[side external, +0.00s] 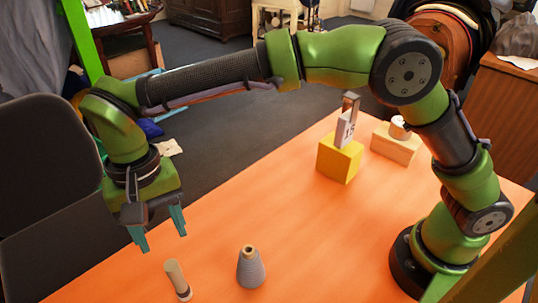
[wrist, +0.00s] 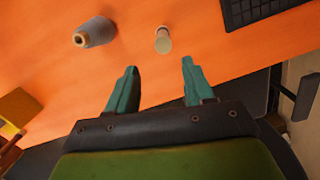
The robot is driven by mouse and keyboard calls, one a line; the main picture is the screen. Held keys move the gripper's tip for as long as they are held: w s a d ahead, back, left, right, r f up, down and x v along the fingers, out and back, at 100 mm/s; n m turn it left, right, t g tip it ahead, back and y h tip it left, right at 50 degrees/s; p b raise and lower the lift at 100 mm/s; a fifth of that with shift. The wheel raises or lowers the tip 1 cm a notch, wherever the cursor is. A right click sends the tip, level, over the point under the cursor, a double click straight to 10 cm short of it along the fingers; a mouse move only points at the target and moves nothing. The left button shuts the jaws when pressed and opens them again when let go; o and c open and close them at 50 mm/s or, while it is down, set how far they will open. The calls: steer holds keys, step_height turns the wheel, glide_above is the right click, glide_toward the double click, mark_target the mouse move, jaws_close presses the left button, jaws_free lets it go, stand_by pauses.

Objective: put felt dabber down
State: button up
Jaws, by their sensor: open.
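The felt dabber (side external: 176,278), a slim pale cylinder with a dark band near its foot, appears to stand upright on the orange table near the front edge of the side view. It also shows in the wrist view (wrist: 163,40), just beyond the fingertips and between their lines. My gripper (side external: 160,232) is open, with its teal fingers pointing down and nothing between them. It hangs above and slightly left of the dabber in the side view, apart from it. The open fingers also show in the wrist view (wrist: 159,70).
A grey cone (side external: 250,268) with a tan top stands right of the dabber. A yellow block (side external: 339,160) holds a numbered tag and metal piece. A wooden block (side external: 395,146) carries a small white item. A black gridded item (wrist: 255,10) lies beyond. The middle of the orange table (side external: 285,200) is clear.

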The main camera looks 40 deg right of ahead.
steer(key=d+r+t+y, duration=0.15)
steer(key=d+r, duration=0.35)
steer(key=d, duration=0.5)
steer(key=d+r+t+y, duration=0.15)
steer(key=d+r, duration=0.35)
steer(key=d, duration=0.5)
steer(key=s+d+f+t, duration=0.1)
steer(key=s+d+t, duration=0.1)
steer(key=s+d, duration=0.3)
steer(key=s+d+f+m+t+h, duration=0.1)
steer(key=s+d+t, duration=0.2)
steer(key=d, duration=0.6)
steer(key=shift+s+d+f+t, duration=0.3)
steer(key=shift+s+d, duration=0.1)
steer(key=shift+s, duration=0.55)
steer(key=shift+r, duration=0.1)
